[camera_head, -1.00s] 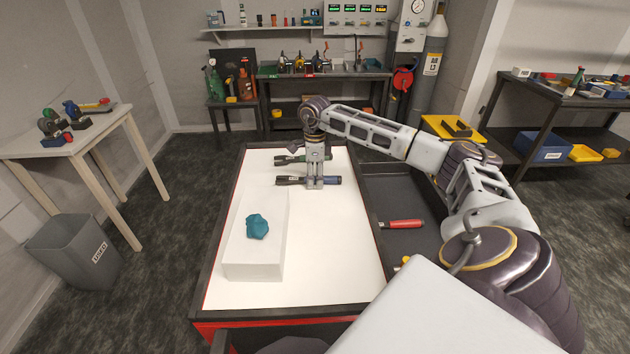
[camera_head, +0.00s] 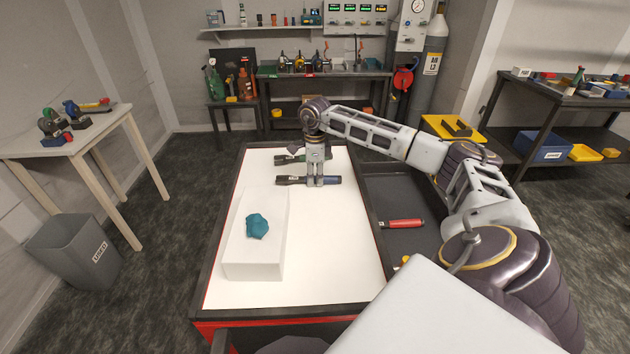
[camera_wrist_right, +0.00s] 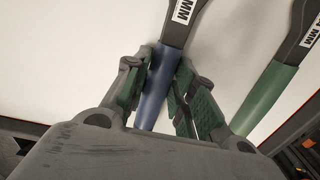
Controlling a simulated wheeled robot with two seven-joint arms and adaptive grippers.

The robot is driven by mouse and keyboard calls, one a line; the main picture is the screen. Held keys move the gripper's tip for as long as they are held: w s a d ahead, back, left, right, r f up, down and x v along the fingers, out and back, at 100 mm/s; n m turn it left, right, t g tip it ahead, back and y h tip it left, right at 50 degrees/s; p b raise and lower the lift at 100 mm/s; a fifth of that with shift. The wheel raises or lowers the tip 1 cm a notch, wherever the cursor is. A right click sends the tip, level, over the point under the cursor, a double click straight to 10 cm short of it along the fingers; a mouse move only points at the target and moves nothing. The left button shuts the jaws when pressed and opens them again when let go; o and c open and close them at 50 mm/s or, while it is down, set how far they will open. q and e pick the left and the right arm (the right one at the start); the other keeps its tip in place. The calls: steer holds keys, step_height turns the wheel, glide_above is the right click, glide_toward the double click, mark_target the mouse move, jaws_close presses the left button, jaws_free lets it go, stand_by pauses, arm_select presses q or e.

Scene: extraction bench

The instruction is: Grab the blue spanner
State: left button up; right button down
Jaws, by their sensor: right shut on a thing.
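The blue spanner (camera_head: 331,181) lies on the white top of the bench, its dark head pointing left and its blue handle to the right. My right gripper (camera_head: 315,184) reaches down over it and is shut on its handle. In the right wrist view the blue spanner (camera_wrist_right: 158,83) runs between the two green-padded fingers of the right gripper (camera_wrist_right: 162,82). A green spanner (camera_head: 290,159) lies just behind it, and in the wrist view it (camera_wrist_right: 268,95) is to the right, outside the fingers. My left gripper is not in view.
A white block (camera_head: 252,262) with a teal lump (camera_head: 257,226) on top stands nearer on the bench (camera_head: 335,270). A dark tray (camera_head: 400,265) to the right holds a red-handled tool (camera_head: 402,223). The bench top's front right is clear.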

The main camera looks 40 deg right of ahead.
steer(key=shift+r, duration=0.15)
step_height(320, 180, up, 10)
stand_by(1.1)
